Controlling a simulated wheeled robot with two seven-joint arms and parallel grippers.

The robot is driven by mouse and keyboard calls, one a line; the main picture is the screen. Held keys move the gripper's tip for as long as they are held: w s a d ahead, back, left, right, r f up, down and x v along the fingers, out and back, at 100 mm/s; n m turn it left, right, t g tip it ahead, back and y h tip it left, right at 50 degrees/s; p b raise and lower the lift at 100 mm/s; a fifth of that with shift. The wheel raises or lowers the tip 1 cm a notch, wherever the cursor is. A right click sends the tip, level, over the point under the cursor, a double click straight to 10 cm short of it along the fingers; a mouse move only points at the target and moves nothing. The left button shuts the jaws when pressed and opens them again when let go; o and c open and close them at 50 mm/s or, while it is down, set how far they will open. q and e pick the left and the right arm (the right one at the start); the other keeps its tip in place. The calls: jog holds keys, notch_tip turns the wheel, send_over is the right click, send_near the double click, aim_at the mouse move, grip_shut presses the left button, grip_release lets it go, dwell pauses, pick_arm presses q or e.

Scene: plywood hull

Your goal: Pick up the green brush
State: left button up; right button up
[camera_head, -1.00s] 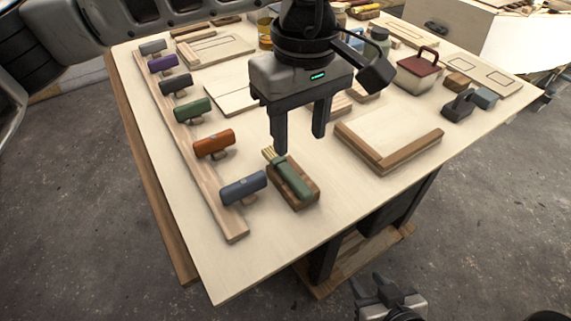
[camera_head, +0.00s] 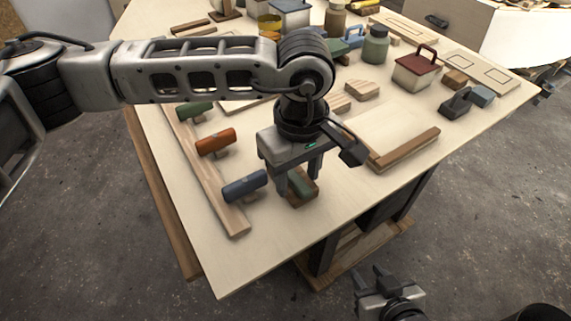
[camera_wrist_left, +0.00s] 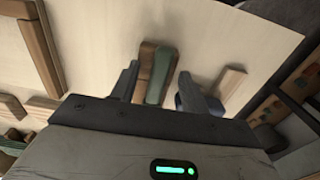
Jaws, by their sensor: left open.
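The green brush (camera_head: 300,183) lies in a small brown wooden tray (camera_head: 296,201) near the table's front edge. My left gripper's fingers and palm partly cover it in the head view. My left gripper (camera_head: 298,178) is open and points down over the brush. In the left wrist view the green brush (camera_wrist_left: 161,76) shows between the two spread fingers (camera_wrist_left: 159,73), with the brown tray beside it. I see no finger closed on it. My right gripper (camera_head: 370,278) is low at the bottom of the head view, off the table, with its fingers apart and empty.
A pale board with a brown edge strip (camera_head: 405,150) lies to the right. A red-lidded box (camera_head: 415,70) and jars stand further back.

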aim_at(300, 180)
pick_arm(q)
grip_shut()
jog(key=shift+r, duration=0.1)
pick_arm(e)
jog(key=shift+s, duration=0.1)
pick_arm(q)
jog(key=shift+r, duration=0.45)
notch_tip(300, 180, up, 2)
jog(key=shift+d+r+b, duration=0.15)
jog(key=shift+r+b, duration=0.1)
jog(key=shift+b, duration=0.05)
jog(key=w+d+r+b, duration=0.2)
jog(key=d+r, duration=0.7)
jog(key=d, duration=0.4)
jog(key=shift+d+r, duration=0.25)
jog(key=shift+d, duration=0.05)
pick_arm(e)
jog(key=shift+a+f, duration=0.3)
jog(key=shift+f, duration=0.35)
